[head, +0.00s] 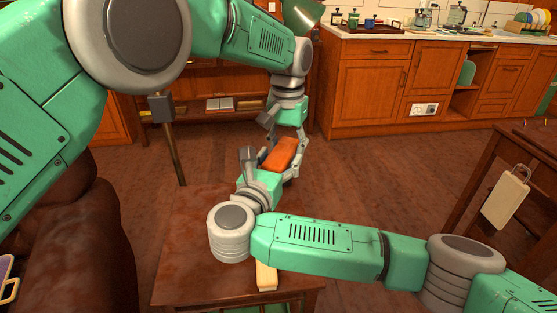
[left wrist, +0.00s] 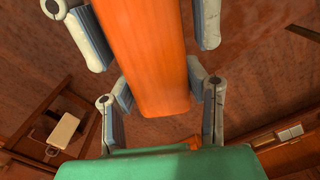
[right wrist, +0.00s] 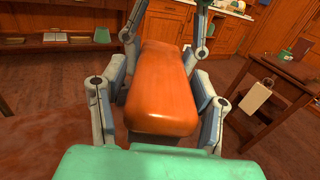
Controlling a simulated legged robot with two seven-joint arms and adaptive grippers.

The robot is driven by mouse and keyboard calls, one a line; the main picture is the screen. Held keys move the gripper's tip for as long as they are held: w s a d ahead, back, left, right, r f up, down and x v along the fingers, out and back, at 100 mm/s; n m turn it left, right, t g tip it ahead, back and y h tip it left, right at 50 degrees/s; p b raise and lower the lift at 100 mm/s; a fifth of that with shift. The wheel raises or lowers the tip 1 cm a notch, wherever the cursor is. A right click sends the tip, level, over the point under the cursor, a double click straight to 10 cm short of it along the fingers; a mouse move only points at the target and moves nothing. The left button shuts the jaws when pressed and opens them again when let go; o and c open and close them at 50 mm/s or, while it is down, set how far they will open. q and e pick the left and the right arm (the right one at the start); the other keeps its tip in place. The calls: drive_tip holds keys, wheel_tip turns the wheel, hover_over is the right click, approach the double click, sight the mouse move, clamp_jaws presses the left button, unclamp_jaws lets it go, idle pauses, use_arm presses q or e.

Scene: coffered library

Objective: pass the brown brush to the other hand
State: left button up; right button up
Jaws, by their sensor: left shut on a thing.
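The brown brush (head: 280,153), an orange-brown block with rounded edges, is held in the air between my two grippers. It also shows in the left wrist view (left wrist: 150,60) and the right wrist view (right wrist: 160,85). My left gripper (head: 283,142) reaches down from above and is shut on its far end. My right gripper (head: 262,172) comes from the near side, with its fingers on either side of the near end. In the right wrist view its fingers (right wrist: 160,105) look open, with narrow gaps beside the brush; contact is hard to judge.
A small brown table (head: 190,245) stands below my right arm, with a pale wooden block (head: 266,276) on it. A dark leather armchair (head: 75,240) is at left. A pale board (head: 507,196) hangs by the table at right. Kitchen cabinets (head: 370,90) line the back; floor between is clear.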

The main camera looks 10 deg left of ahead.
drive_tip(key=c, duration=0.7)
use_arm(q)
drive_tip(key=o, duration=1.4)
